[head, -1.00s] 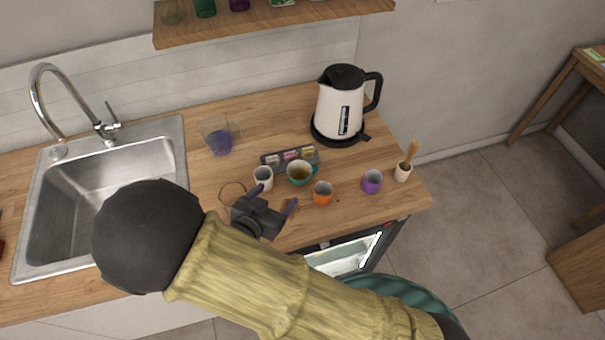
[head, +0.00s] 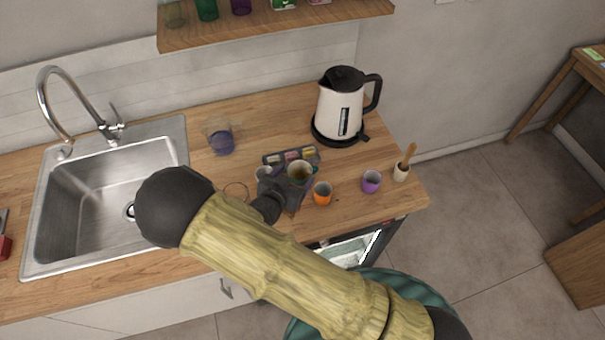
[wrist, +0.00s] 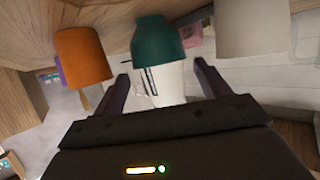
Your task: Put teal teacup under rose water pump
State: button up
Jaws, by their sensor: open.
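The teal teacup (head: 298,179) stands upright on the wooden counter, with a brownish-yellow content. My gripper (head: 286,190) is open and low over the counter, at the cup's near-left side. In the wrist view, which looks inverted, the teal teacup (wrist: 158,42) shows ahead, between the lines of the two spread fingers of my gripper (wrist: 161,70). Nothing is held. I cannot tell whether a finger touches the cup. I cannot make out a rose water pump in either view.
A white cup (head: 263,173) stands close left of the teacup, an orange cup (head: 322,194) close right. A purple cup (head: 371,182), a mortar with pestle (head: 401,172), a dark tray (head: 272,159), a kettle (head: 340,105) and a glass (head: 221,138) stand around. The sink (head: 95,200) is left.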

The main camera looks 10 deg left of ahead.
aim_at(305, 164)
jog(key=p+x, duration=0.2)
jog(key=x, duration=0.2)
jog(key=shift+w, duration=0.1)
jog(key=shift+w+d+f+p, duration=0.1)
jog(key=shift+w+f+p, duration=0.2)
jog(key=shift+w+f, duration=0.1)
jog(key=shift+c, duration=0.4)
jog(key=shift+r, duration=0.1)
jog(key=c, duration=0.8)
jog(key=shift+o, duration=0.2)
jog(key=shift+r, duration=0.15)
notch_tip(305, 164, up, 10)
jog(key=b, duration=0.2)
jog(key=shift+f+b, duration=0.2)
jog(key=shift+b, duration=0.1)
dwell(0.3)
